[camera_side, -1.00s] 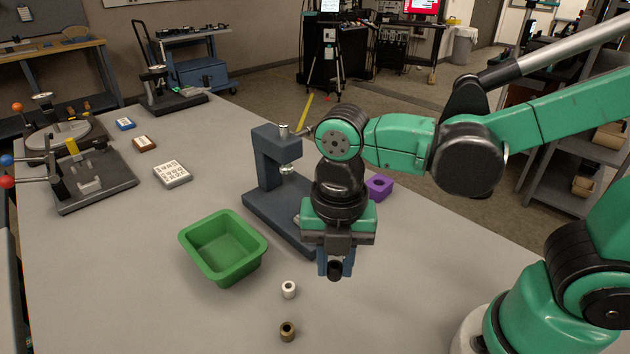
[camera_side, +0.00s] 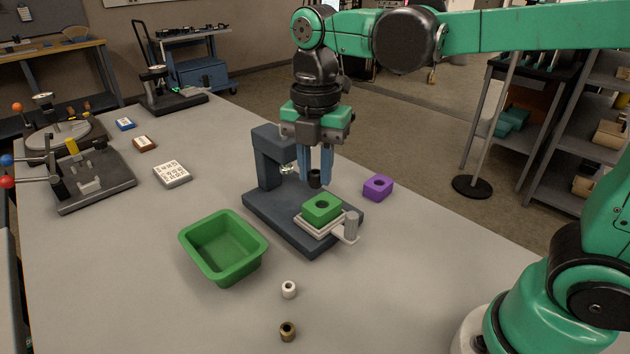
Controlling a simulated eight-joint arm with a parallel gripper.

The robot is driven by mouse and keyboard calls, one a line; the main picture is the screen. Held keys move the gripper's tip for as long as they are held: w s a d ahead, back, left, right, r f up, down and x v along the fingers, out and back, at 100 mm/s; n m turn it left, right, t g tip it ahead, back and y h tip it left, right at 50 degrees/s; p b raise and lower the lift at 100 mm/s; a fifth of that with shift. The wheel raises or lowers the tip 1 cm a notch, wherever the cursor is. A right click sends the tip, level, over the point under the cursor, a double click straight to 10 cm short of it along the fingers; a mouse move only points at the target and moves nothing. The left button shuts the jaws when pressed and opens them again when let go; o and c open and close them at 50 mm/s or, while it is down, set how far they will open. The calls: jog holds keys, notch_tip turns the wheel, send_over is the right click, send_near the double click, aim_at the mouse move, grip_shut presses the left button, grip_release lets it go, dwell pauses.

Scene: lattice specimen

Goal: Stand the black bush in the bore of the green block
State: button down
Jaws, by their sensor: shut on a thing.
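The black bush (camera_side: 314,178) is held between the blue fingers of my gripper (camera_side: 315,177), which is shut on it. It hangs upright in the air above the green block (camera_side: 322,208), with a visible gap between them. The green block sits on a light plate on the base of the dark blue press, its round bore facing up and showing dark in the middle. The bush appears close to over the bore, but I cannot tell from this one view whether it is exactly in line.
The dark blue press (camera_side: 262,160) rises just left of my gripper. A purple block (camera_side: 378,187) with a bore lies to the right. A green bin (camera_side: 198,263), a white bush (camera_side: 289,289) and a brass bush (camera_side: 287,331) are nearer the front.

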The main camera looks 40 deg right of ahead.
aim_at(322, 207)
jog(key=w+d+f, duration=0.1)
jog(key=d, duration=0.1)
jog(key=w+d+f+m, duration=0.1)
jog(key=w+d, duration=0.1)
jog(key=w+d+f+m, duration=0.1)
jog(key=d+f, duration=0.1)
jog(key=shift+w+f, duration=0.1)
jog(key=shift+w, duration=0.15)
jog(key=shift+w+d+f, duration=0.1)
jog(key=shift+f, duration=2.15)
jog(key=shift+f, duration=0.6)
jog(key=shift+c, duration=0.6)
grip_release()
jog(key=shift+r, duration=2.5)
jog(key=shift+r, duration=0.1)
